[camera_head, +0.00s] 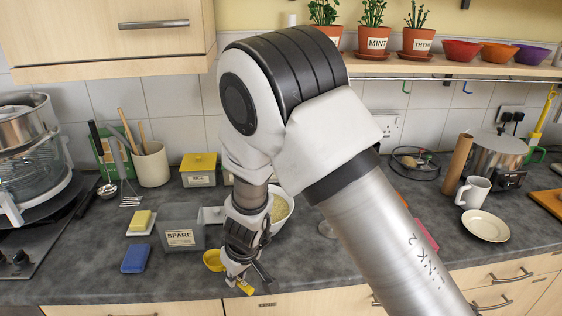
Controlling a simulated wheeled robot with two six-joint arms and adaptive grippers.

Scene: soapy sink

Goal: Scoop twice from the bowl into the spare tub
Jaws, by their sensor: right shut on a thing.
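The spare tub (187,222) is a grey see-through box with a SPARE label, standing on the counter left of my right gripper. The white bowl (289,207) holds pale grain and stands behind my right arm, which hides part of it. My right gripper (243,275) points down near the counter's front edge, shut on a yellow scoop (212,261). The scoop's round cup shows left of the fingers and a yellow end shows below them. I cannot tell what is in the cup. My left gripper is not in view.
A yellow-lidded tub (198,163) stands behind the spare tub. A butter-coloured block (142,221) on a white dish and a blue sponge (136,258) lie to its left. A utensil crock (151,166) stands behind. A mug (474,192) and plate (485,226) are at right.

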